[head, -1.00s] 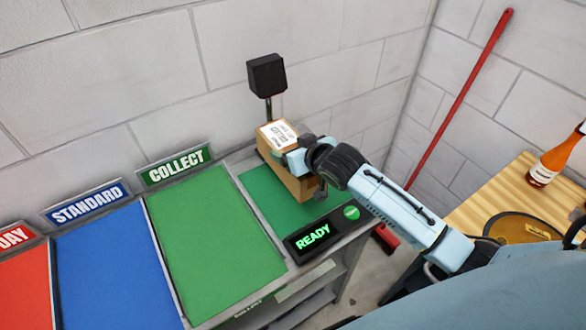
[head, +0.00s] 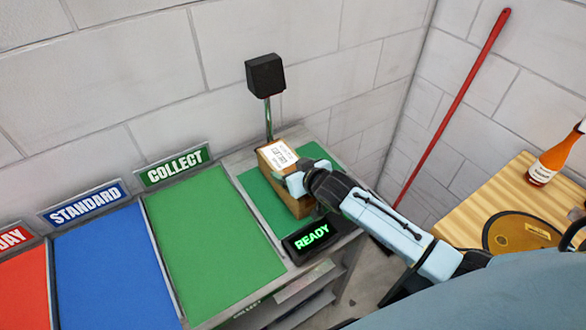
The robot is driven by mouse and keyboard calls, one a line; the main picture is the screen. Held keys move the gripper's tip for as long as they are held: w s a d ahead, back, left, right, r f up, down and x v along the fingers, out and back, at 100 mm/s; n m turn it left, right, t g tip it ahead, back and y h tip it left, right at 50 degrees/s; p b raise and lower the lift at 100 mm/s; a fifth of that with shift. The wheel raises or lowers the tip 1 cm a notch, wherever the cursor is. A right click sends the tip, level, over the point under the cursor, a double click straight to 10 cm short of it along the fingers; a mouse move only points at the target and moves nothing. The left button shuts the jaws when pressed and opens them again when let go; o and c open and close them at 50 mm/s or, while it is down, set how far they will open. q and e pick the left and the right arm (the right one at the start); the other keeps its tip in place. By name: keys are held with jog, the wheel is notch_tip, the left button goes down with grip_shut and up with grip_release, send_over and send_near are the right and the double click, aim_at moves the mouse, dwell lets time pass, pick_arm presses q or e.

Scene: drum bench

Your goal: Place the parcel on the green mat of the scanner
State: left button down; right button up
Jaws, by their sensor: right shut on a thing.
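The parcel (head: 284,185) is a brown cardboard box with a white printed label on its top. It is at or just above the green mat (head: 259,191) of the scanner; I cannot tell whether it touches. My right gripper (head: 294,184) is shut on the parcel's near right side. The scanner's black head (head: 265,75) stands on a post behind the mat. The display (head: 311,238) in front reads READY in green. The parcel and my arm hide part of the mat. My left gripper is not in view.
Left of the scanner lie a green COLLECT area (head: 215,245), a blue STANDARD area (head: 105,270) and a red area (head: 24,285), all empty. At right, a wooden table (head: 480,205) holds a bottle (head: 550,165). A red pole (head: 452,110) leans against the wall.

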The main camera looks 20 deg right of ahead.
jog(key=o, duration=1.6)
jog(key=shift+f, duration=0.1)
jog(key=shift+r, duration=0.2)
jog(key=v, duration=1.2)
jog(key=shift+p, duration=0.4)
